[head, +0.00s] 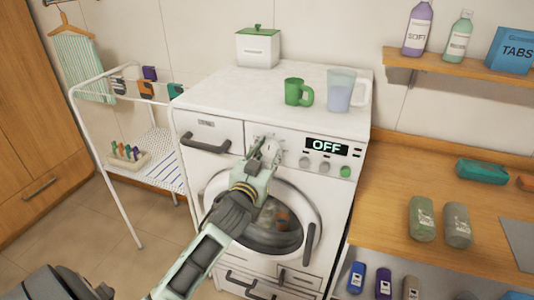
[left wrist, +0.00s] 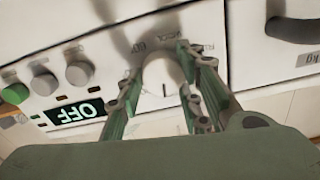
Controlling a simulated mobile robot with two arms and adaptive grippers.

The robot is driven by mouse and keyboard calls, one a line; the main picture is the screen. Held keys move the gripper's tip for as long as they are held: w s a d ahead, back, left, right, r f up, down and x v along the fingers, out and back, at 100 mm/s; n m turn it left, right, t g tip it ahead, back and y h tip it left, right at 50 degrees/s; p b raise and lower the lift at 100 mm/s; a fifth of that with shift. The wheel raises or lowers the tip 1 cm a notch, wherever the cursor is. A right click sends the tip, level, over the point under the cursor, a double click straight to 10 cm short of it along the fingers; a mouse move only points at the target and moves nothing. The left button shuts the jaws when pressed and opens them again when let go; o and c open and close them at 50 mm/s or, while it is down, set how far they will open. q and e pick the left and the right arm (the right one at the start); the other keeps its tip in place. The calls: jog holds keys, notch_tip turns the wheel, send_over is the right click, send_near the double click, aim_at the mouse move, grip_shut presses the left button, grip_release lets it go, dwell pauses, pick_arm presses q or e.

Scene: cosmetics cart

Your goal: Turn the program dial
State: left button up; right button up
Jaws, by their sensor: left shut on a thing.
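The washing machine (head: 340,190) stands in the middle of the head view, with a display (head: 326,147) reading OFF. The program dial (left wrist: 163,76) is a round white knob with a dark mark line, on the panel left of the smaller knobs in the head view. My left gripper (head: 262,150) is at the dial, and partly hides it in the head view. In the left wrist view its two fingers (left wrist: 160,92) stand on either side of the dial, shut on it. My right gripper is not in view.
A green mug (head: 298,92) and a clear measuring jug (head: 341,90) stand on the machine top, with a white canister (head: 257,48) behind. A drying rack (head: 125,150) is at the left. A wooden counter (head: 400,185) with rolled items is at the right.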

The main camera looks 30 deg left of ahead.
pick_arm(q)
jog(key=m, duration=0.2)
jog(key=m+p, duration=0.1)
jog(key=m, duration=0.2)
jog(key=shift+d+f+m+p, duration=0.15)
jog(key=shift+f+m+p, duration=0.15)
jog(key=shift+m+p, duration=0.1)
jog(key=shift+f+m, duration=0.15)
jog(key=shift+m, duration=0.85)
jog(key=shift+f, duration=0.15)
jog(key=o, duration=0.9)
jog(key=shift+o, duration=0.7)
jog(key=shift+m, duration=0.3)
jog(key=shift+r, duration=0.25)
